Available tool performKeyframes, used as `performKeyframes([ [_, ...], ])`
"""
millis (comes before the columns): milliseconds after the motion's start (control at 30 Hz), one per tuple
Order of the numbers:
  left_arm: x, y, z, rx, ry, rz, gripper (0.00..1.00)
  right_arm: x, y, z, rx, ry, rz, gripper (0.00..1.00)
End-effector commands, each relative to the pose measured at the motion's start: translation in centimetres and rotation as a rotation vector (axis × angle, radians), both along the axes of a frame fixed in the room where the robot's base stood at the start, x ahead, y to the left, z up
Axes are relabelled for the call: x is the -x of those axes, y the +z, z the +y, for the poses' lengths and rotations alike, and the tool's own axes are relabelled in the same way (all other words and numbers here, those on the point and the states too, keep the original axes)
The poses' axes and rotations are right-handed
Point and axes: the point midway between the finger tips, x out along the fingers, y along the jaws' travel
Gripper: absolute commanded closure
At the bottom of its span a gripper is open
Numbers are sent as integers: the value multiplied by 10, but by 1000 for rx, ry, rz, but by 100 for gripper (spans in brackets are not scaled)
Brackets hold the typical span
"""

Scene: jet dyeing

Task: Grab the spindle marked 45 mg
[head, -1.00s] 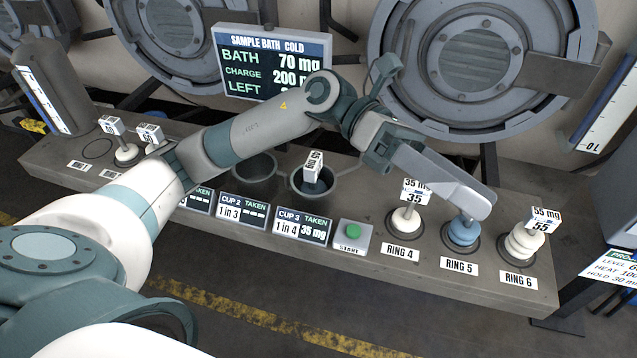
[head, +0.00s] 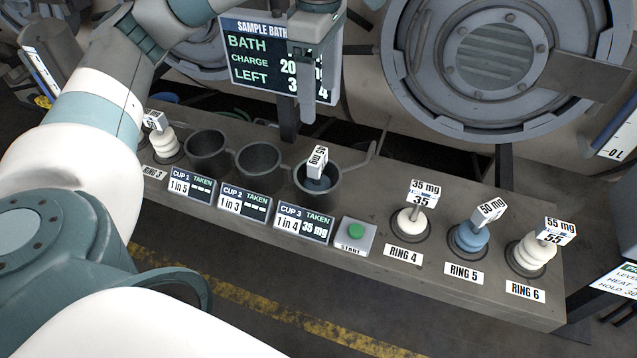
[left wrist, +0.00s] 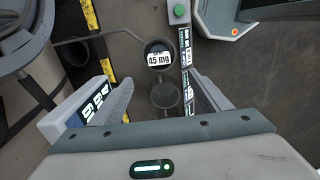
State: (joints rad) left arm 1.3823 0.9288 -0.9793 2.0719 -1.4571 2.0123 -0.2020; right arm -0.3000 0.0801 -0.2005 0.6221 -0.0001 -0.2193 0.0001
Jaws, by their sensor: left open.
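The spindle marked 45 mg (head: 317,162) stands slightly tilted in the cup 3 (head: 303,188), with its white tag on top and a bluish body low inside the cup. In the left wrist view its tag (left wrist: 158,58) reads 45 mg. My left gripper (head: 314,98) is open and empty, with fingers pointing down, above and behind cup 3 in front of the sign. In the left wrist view the gripper (left wrist: 160,80) has its fingers spread either side of the cups, with the tag a little beyond the fingertips. My right gripper is not in view.
Empty cup 2 (head: 258,160) and cup 1 (head: 207,151) stand to the left. The START button (head: 355,231) sits in front right. Spindles marked 35 mg (head: 411,218), 50 mg (head: 473,234) and 55 mg (head: 535,246) stand at rings 4 to 6. The sign (head: 262,60) stands behind.

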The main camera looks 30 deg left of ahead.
Motion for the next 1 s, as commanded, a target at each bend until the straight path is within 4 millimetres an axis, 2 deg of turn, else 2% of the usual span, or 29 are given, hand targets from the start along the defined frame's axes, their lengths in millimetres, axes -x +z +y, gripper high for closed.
performKeyframes([
  [367,0,-8,-1,3,-1,2,30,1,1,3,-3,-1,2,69],
  [767,1,-47,-1,3,-2,4,30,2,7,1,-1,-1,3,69],
  [1000,1,-78,0,2,-1,6,30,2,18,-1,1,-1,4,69],
])
